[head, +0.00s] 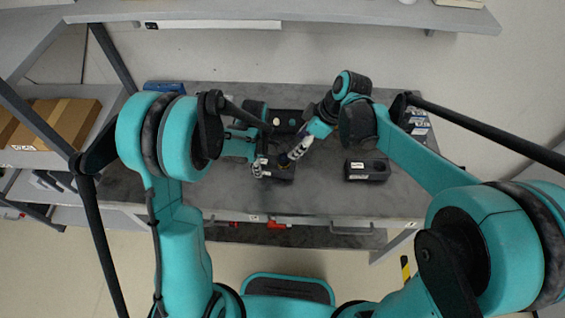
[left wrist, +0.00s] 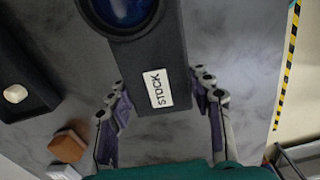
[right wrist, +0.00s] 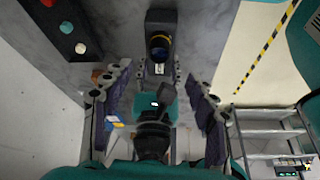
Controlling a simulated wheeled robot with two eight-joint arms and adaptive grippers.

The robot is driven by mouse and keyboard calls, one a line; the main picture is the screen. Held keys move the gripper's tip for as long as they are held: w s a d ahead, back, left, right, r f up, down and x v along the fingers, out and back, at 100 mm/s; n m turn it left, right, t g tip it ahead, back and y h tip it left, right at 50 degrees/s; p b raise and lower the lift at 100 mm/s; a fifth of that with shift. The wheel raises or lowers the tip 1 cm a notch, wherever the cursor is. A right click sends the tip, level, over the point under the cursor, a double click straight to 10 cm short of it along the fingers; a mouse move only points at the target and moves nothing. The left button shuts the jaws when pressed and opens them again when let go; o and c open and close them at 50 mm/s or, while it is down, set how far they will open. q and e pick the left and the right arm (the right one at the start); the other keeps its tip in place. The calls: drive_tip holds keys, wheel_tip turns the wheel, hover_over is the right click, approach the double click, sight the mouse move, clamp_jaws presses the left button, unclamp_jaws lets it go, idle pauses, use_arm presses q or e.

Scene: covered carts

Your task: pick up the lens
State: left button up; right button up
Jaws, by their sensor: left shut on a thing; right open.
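The lens is a dark blue glossy disc (left wrist: 124,8) in the round recess of a black block labelled STOCK (left wrist: 178,45). My right gripper (head: 292,153) is open above the block. Its spread fingers (right wrist: 158,76) are apart from the lens, and my left gripper shows between them.
A second black block with an empty-looking recess (head: 368,176) sits to the right on the grey table (head: 325,195). A dark tray with small coloured pieces (head: 296,128) stands behind. A brown block (left wrist: 68,146) lies near the left gripper. Table is clear at the front.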

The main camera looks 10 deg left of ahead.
sight(286, 157)
drive_tip(key=shift+h, duration=0.3)
drive_tip(key=x, duration=0.5)
drive_tip(key=shift+a+f, duration=0.1)
drive_tip(key=shift+a, duration=0.2)
drive_tip(key=shift+x, duration=3.05)
drive_tip(key=shift+d, duration=0.1)
clamp_jaws()
